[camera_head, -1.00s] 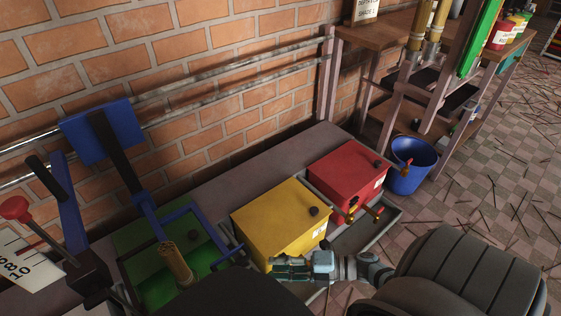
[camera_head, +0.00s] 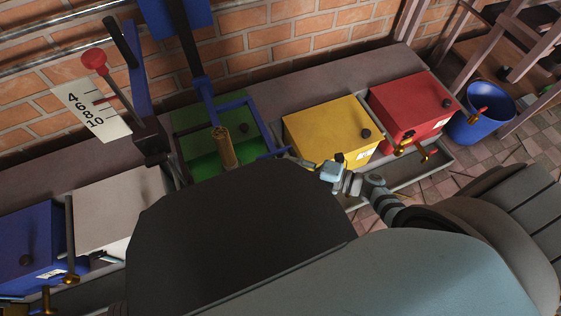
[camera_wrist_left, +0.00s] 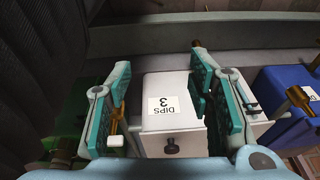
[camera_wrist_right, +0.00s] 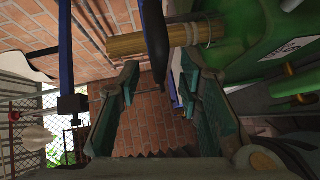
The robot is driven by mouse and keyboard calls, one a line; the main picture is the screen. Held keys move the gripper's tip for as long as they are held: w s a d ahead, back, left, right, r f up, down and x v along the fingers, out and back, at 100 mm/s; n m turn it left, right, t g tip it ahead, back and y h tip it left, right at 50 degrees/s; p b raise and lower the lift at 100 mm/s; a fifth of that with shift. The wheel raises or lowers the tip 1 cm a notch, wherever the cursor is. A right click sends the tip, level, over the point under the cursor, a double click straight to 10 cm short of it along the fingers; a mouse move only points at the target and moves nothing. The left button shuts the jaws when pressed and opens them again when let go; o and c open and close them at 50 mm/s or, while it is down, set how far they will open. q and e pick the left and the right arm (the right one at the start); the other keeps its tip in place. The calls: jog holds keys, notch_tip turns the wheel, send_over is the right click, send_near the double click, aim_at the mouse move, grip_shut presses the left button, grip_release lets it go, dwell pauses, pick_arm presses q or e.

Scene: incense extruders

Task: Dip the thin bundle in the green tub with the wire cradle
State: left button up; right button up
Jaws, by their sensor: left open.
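The green tub (camera_head: 185,125) stands left of the yellow tub in the head view. My right gripper (camera_head: 290,160) is open (camera_wrist_right: 160,85) and empty near the yellow tub's front. My left gripper (camera_wrist_left: 160,100) is open above a white box.
The white box (camera_wrist_left: 170,85) reads "DIPS 3". A yellow tub (camera_head: 325,125), red tub (camera_head: 405,100) and blue tub (camera_head: 35,235) stand along the bench. A red-knobbed lever (camera_head: 95,60) has a number scale (camera_head: 92,110). A blue bucket (camera_head: 480,115) stands at the right.

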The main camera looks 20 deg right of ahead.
aim_at(280, 163)
pick_arm(q)
jog(key=shift+v, duration=1.1)
pick_arm(e)
jog(key=shift+x, duration=1.85)
grip_shut()
